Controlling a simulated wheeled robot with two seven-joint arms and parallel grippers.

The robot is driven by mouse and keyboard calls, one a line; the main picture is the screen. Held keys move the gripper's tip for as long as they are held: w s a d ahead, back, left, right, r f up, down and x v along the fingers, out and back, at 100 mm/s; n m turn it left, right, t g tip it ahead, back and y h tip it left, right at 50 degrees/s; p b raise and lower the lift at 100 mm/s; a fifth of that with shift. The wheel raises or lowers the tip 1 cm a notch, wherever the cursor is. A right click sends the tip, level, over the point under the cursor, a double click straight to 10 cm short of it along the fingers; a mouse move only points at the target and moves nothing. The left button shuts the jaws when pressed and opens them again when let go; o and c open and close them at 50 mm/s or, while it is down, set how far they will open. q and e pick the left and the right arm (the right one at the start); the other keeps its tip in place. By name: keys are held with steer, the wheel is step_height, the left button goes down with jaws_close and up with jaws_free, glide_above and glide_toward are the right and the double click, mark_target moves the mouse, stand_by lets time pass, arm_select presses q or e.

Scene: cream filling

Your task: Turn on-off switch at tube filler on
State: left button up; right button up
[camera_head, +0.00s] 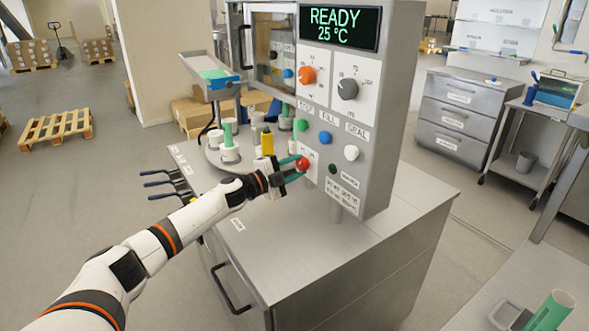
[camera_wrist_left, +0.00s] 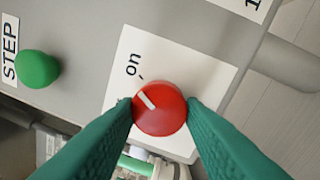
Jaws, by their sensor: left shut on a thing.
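The on-off switch is a red round knob (camera_head: 303,164) low on the grey front panel of the tube filler (camera_head: 385,120). My left gripper (camera_head: 296,168) is shut on it, its green fingers on either side. In the left wrist view, the knob (camera_wrist_left: 163,118) sits between the two fingertips (camera_wrist_left: 160,106) in front of a white label (camera_wrist_left: 205,82). Its white line points up and left, roughly toward the word "on" and its tick. The lower part of the label is partly hidden by the knob and fingers. The display (camera_head: 340,26) reads READY, 25 °C.
Green (camera_head: 302,125), blue (camera_head: 325,138) and white (camera_head: 351,153) buttons sit above the knob. Orange (camera_head: 307,75) and grey (camera_head: 347,89) dials are higher up. A round carrier with tubes stands left of the panel. The steel cabinet top (camera_head: 385,215) in front is mostly clear.

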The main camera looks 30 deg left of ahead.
arm_select(q)
steer(key=o, duration=1)
steer(key=shift+s+a+f, duration=0.15)
steer(key=shift+s+a, duration=0.05)
steer(key=shift+s, duration=0.25)
steer(key=b+v, duration=0.2)
steer(key=v, duration=0.9)
steer(key=shift+d+b, duration=0.1)
steer(key=shift+b, duration=0.2)
